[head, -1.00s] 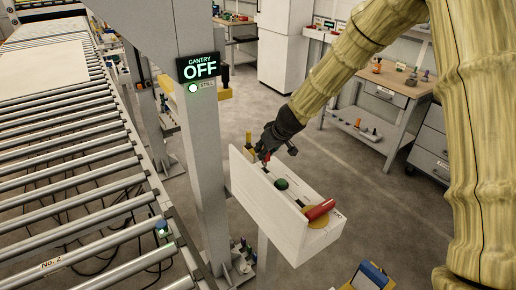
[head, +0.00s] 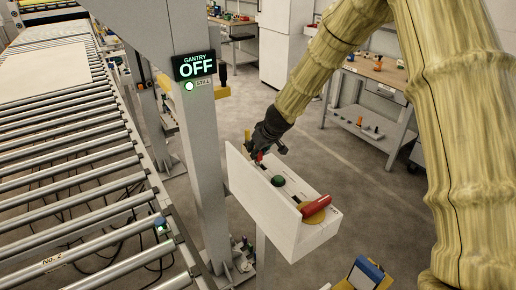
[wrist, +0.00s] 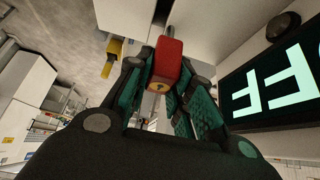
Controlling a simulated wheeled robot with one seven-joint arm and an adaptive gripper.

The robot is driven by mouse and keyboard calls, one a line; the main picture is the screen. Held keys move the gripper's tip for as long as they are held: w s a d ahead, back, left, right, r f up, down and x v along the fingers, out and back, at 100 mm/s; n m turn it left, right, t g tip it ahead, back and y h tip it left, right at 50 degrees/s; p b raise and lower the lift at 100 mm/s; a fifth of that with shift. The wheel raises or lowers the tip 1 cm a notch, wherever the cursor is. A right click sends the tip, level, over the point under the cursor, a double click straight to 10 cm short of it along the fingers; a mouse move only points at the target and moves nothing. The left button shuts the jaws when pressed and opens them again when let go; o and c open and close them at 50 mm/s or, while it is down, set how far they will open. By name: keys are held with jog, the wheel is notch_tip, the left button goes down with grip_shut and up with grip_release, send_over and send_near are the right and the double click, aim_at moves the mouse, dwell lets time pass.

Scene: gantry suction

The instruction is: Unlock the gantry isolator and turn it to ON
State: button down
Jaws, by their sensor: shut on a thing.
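My gripper (wrist: 165,95) is shut on a small red padlock (wrist: 166,62). The padlock has a brass keyhole face towards the wrist camera and a metal shackle at its far end. In the head view my gripper (head: 262,153) is at the far left end of the white panel box (head: 265,205), with a bit of red at its tips. The isolator's red handle (head: 317,206) sits on a yellow disc (head: 313,219) at the near right end of the box, apart from my gripper. Whether the padlock touches the box is unclear.
A sign (head: 195,66) on the grey post reads GANTRY OFF, with a lit STILL lamp (head: 189,86) below it. A green button (head: 278,181) is on the box. A roller conveyor (head: 80,170) runs along the left. Open floor lies behind the box.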

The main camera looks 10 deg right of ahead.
jog(key=shift+d+f, duration=0.1)
jog(key=shift+d, duration=0.1)
jog(key=shift+s+d+r+p, duration=0.1)
jog(key=shift+d+r+p, duration=0.1)
jog(key=shift+r+p, duration=0.3)
jog(key=shift+s+d+r+b, duration=0.1)
jog(key=shift+s+d+b, duration=0.3)
jog(key=shift+d, duration=0.1)
jog(key=shift+s+d, duration=0.15)
jog(key=shift+d, duration=0.1)
jog(key=shift+w+a, duration=0.3)
jog(key=shift+a, duration=0.3)
